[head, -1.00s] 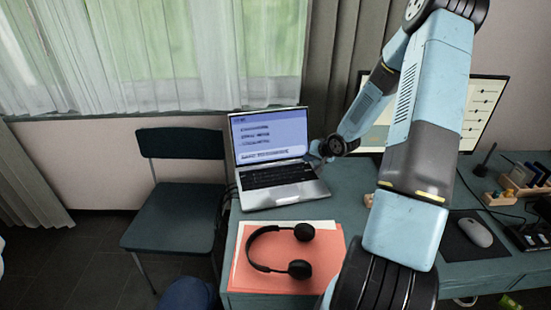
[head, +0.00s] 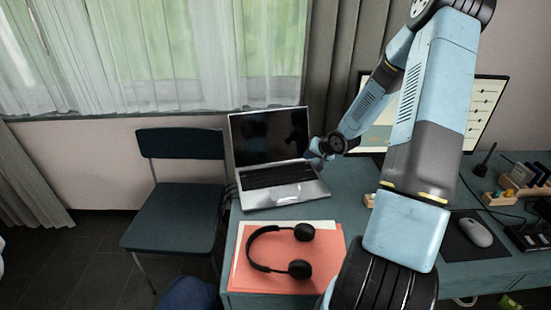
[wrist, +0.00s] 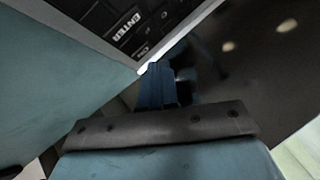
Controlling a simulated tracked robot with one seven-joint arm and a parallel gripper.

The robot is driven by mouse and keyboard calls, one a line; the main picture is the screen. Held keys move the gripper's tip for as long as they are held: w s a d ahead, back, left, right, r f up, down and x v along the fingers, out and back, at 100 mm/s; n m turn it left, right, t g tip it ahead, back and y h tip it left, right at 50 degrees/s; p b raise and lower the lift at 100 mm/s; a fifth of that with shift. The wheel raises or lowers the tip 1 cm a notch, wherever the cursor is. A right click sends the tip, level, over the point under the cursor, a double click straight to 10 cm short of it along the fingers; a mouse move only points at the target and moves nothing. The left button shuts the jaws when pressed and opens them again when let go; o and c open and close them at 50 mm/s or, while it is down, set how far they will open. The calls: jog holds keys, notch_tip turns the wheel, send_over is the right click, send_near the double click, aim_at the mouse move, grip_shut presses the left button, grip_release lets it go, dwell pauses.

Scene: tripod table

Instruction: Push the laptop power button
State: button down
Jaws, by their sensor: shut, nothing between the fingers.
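The open silver laptop (head: 302,191) stands on the desk at its left back part. Its screen (head: 270,136) is dark. My gripper (head: 316,150) is at the right edge of the laptop, near the hinge between screen and keyboard. In the wrist view my gripper (wrist: 157,82) is shut and empty, with its blue fingers at the corner of the keyboard deck, close to the screen. The laptop's keyboard (wrist: 120,22) shows an ENTER key there. The power button itself cannot be made out, and the fingertips partly hide the deck corner.
Black headphones (head: 250,255) lie on orange and white papers (head: 320,272) in front of the laptop. A monitor (head: 488,105) stands behind my arm. A mouse (head: 474,232) is at the right. A chair (head: 175,195) stands left of the desk.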

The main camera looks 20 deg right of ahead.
aim_at(308, 165)
notch_tip(308, 165, up, 6)
dwell(1.0)
dwell(0.5)
